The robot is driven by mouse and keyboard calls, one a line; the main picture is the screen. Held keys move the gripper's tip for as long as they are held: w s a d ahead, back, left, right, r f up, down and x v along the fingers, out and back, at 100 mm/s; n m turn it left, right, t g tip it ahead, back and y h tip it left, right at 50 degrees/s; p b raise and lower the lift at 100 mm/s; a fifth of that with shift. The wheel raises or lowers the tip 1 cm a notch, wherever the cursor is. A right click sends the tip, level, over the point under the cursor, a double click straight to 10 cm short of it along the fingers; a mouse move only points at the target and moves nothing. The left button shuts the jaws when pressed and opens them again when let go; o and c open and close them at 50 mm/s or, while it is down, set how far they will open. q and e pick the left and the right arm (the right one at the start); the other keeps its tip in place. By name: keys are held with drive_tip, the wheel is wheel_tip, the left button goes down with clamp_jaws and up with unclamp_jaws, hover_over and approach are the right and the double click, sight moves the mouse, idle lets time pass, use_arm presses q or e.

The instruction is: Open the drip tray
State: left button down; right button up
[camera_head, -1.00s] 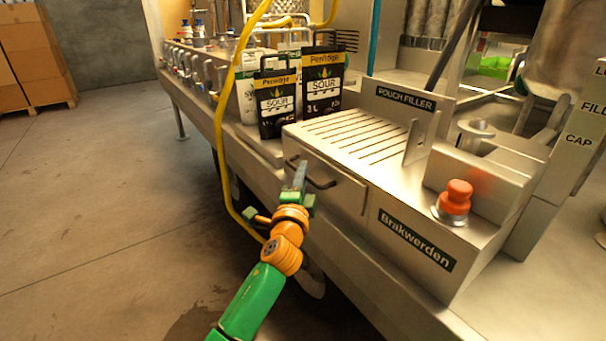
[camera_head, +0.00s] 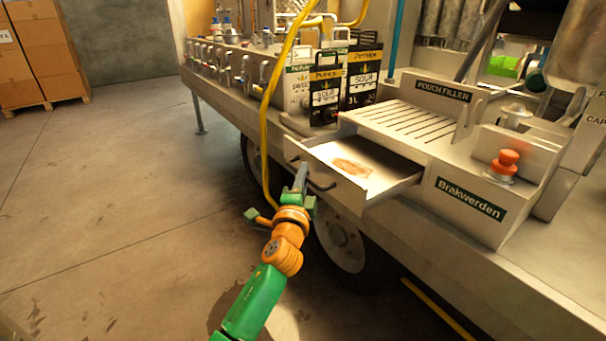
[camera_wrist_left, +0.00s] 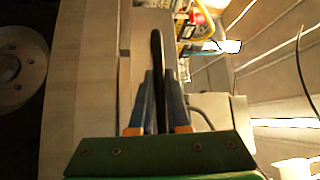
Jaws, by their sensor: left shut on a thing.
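The drip tray (camera_head: 384,178) is a metal drawer under the slotted pouch filler top. It stands pulled well out, and a reddish-brown stain (camera_head: 352,168) shows on its floor. My left gripper (camera_head: 301,178) is at the drawer's front and is shut on its dark bar handle (camera_head: 322,187). In the left wrist view the handle (camera_wrist_left: 157,50) runs between the two fingers (camera_wrist_left: 158,105). The part of the handle inside the grip is hidden in the head view. My right gripper is not in view.
Black and white pouches (camera_head: 364,78) stand left of the pouch filler (camera_head: 425,115). A yellow hose (camera_head: 266,130) hangs over the trailer edge near my left gripper. A red button (camera_head: 504,162) sits at the right. The floor (camera_head: 120,200) at left is clear.

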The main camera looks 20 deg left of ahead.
use_arm(q)
drive_tip(key=shift+s+a, duration=0.2)
drive_tip(key=shift+s, duration=0.1)
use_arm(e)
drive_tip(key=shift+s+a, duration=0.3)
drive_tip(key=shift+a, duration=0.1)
use_arm(q)
drive_tip(key=c, duration=0.9)
unclamp_jaws()
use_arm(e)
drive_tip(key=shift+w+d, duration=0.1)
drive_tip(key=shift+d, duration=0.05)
use_arm(q)
drive_tip(key=shift+d, duration=0.1)
drive_tip(key=s, duration=0.2)
drive_tip(key=s+p, duration=0.1)
drive_tip(key=s, duration=0.1)
drive_tip(key=s+d, duration=0.1)
drive_tip(key=s, duration=0.2)
drive_tip(key=shift+f, duration=0.4)
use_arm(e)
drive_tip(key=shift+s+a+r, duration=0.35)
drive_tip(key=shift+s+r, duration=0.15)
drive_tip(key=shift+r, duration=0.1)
